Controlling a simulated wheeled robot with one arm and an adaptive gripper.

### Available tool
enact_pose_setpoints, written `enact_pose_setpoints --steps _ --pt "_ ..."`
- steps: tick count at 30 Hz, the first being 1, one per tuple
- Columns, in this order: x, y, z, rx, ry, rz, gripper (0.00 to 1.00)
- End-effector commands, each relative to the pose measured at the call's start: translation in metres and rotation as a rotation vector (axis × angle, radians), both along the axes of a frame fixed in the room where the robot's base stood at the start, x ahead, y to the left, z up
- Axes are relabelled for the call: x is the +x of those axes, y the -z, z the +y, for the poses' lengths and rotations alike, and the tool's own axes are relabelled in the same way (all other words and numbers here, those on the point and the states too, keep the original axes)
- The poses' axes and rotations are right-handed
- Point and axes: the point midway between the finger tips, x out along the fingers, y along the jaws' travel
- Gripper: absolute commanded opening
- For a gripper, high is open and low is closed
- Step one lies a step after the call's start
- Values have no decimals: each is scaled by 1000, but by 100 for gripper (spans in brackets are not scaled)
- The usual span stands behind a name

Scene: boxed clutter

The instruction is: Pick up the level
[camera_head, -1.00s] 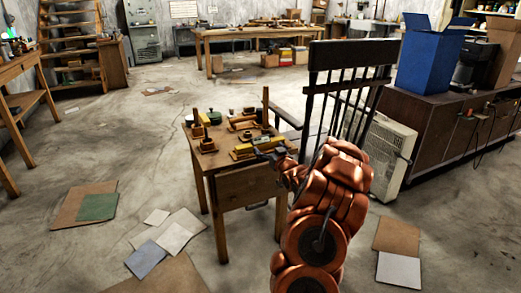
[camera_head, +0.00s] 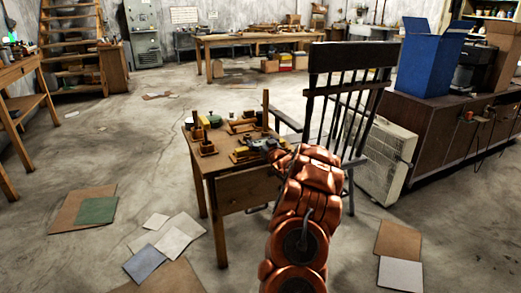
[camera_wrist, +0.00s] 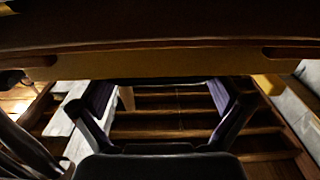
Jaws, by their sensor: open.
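The level is a long yellow bar, partly hidden by my gripper, on the small wooden table; its yellow end (camera_head: 240,156) shows in the head view. My gripper (camera_head: 258,146) is low over the right part of the tabletop, at the level. In the wrist view, a yellow band (camera_wrist: 160,66), apparently the level, crosses the whole picture under a broad dark brown strip. My gripper's fingers (camera_wrist: 164,96) are spread with an empty gap between them, just below the band in the picture. I cannot tell whether they touch it.
The small wooden table (camera_head: 243,190) is crowded with wooden-based pieces, upright posts and a green round item (camera_head: 214,120). A dark spindle-backed chair (camera_head: 350,95) stands close behind it on the right. Cardboard sheets (camera_head: 82,207) and papers lie on the floor at the left.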

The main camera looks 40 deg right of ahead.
Motion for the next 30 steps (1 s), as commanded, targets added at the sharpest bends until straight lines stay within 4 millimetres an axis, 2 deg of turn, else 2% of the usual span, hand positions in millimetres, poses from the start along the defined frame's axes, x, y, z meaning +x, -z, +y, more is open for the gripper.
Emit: enact_pose_setpoints --steps 7,23,30 --pt "0 0 0 1 0 0 98" --pt "0 0 0 1 1 1 43" --pt "0 -1 0 1 1 1 43"
